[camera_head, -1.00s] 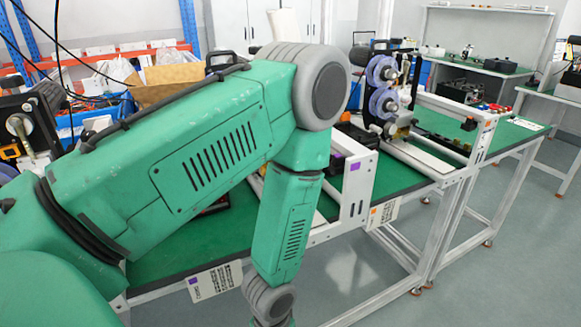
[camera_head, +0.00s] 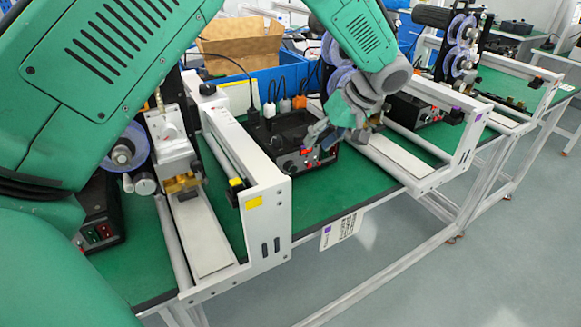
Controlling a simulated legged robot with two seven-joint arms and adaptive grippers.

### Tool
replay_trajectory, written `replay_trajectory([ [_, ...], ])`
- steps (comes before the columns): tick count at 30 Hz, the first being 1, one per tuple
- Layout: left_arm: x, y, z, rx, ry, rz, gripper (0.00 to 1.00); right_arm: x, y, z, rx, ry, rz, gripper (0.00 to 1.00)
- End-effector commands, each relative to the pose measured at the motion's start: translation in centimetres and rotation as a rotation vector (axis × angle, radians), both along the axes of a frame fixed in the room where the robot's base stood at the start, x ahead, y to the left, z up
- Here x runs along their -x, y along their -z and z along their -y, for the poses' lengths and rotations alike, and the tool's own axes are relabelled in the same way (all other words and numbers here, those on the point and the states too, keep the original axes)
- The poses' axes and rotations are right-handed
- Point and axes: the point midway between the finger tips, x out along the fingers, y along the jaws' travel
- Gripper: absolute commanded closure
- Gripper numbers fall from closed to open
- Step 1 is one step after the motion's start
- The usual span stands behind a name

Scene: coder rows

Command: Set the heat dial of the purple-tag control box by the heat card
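A black control box (camera_head: 275,132) with knobs and a red part on its front stands on the green bench, left of the frame with the purple tag (camera_head: 478,117). A white card (camera_head: 341,231) with a purple mark and small print hangs at the bench's front edge below the box; its print is too small to read. My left gripper (camera_head: 318,137) is at the right part of the box's front, close to the knobs. Its fingers are small and overlap the box, so contact and opening are unclear. My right gripper is out of view.
A white machine frame with a yellow tag (camera_head: 254,201) stands left of the box. Another black box (camera_head: 413,110) sits to the right, behind the purple-tag frame. Cables and a cardboard box (camera_head: 240,45) are behind. Bare green bench shows in front of the box.

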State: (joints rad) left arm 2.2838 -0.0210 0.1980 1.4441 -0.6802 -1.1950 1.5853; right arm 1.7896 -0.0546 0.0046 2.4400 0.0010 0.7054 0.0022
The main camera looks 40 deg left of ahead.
Motion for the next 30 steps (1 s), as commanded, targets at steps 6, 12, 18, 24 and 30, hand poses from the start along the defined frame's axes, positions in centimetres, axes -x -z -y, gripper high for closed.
replay_trajectory([
  [6, 1.0, 4.6, -3.3, 0.013, 0.000, -0.003, 0.67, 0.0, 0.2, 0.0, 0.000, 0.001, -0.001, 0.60],
  [12, 1.4, 7.8, -5.3, 0.016, 0.000, -0.002, 0.67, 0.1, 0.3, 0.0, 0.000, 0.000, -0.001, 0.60],
  [18, 1.6, 9.1, -5.8, 0.010, 0.002, 0.000, 0.67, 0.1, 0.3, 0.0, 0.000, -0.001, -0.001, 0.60],
  [24, 1.6, 9.2, -5.7, 0.006, 0.003, 0.001, 0.67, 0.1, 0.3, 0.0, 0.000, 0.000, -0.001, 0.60],
  [30, 1.6, 9.3, -6.0, 0.010, 0.003, 0.001, 0.91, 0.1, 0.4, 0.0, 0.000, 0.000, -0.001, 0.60],
])
